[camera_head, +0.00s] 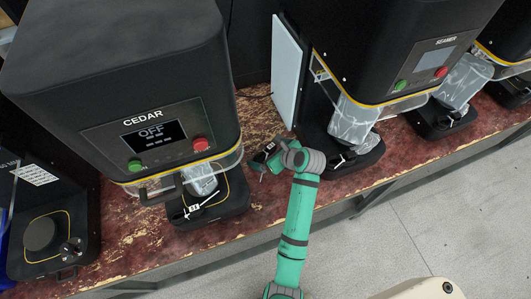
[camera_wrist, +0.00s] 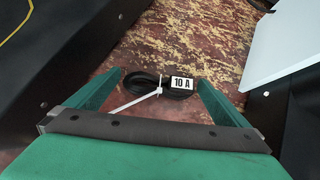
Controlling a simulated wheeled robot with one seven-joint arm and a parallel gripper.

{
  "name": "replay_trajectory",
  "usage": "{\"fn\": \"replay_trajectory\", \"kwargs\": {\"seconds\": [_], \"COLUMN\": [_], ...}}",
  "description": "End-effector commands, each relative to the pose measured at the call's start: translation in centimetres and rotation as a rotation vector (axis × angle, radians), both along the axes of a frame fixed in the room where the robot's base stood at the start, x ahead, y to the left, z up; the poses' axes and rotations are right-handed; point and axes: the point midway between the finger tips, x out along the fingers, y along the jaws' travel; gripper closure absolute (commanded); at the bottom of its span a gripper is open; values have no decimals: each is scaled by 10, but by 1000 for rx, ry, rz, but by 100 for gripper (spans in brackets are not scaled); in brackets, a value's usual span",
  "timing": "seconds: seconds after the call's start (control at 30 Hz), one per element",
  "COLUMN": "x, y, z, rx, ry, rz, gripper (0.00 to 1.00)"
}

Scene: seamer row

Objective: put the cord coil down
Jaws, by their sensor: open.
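The cord coil (camera_wrist: 147,84) is a small black loop with a white tie and a white "10 A" tag. In the wrist view it appears to lie on the worn red-brown bench top (camera_wrist: 190,45). My gripper (camera_wrist: 159,80) is open, with one green finger on each side of the coil and a visible gap on both sides. In the head view my gripper (camera_head: 262,158) is low over the bench between two black machines. There the coil is small and mostly hidden by my gripper.
The CEDAR machine (camera_head: 110,75), its screen reading OFF, stands left of my gripper. The SEAMER machine (camera_head: 385,45) and a white upright panel (camera_head: 287,70) stand to the right. Bare bench shows around the coil. The bench's front edge is close to my arm.

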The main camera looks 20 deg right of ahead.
Motion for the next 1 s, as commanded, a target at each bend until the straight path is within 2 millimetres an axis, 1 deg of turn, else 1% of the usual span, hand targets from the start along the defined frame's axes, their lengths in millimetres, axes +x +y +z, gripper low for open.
{"fn": "replay_trajectory", "kwargs": {"seconds": [0.17,0.2,0.37,0.4,0.43,0.47,0.63,0.77,0.87,1.0], "x": [0,0,0,0,0,0,0,1,1,1], "y": [0,0,0,0,0,0,0,0,0,1], "z": [0,0,0,0,0,0,1,5,13,35], "rx": [0,0,0,0,-1,-1,-1,-2,-2,-4], "ry": [0,0,0,0,-1,-1,-1,-2,-3,-5], "rz": [0,0,0,0,0,0,0,1,2,3], "gripper": [0,2,41,43,43,47,47,47,47,47]}}
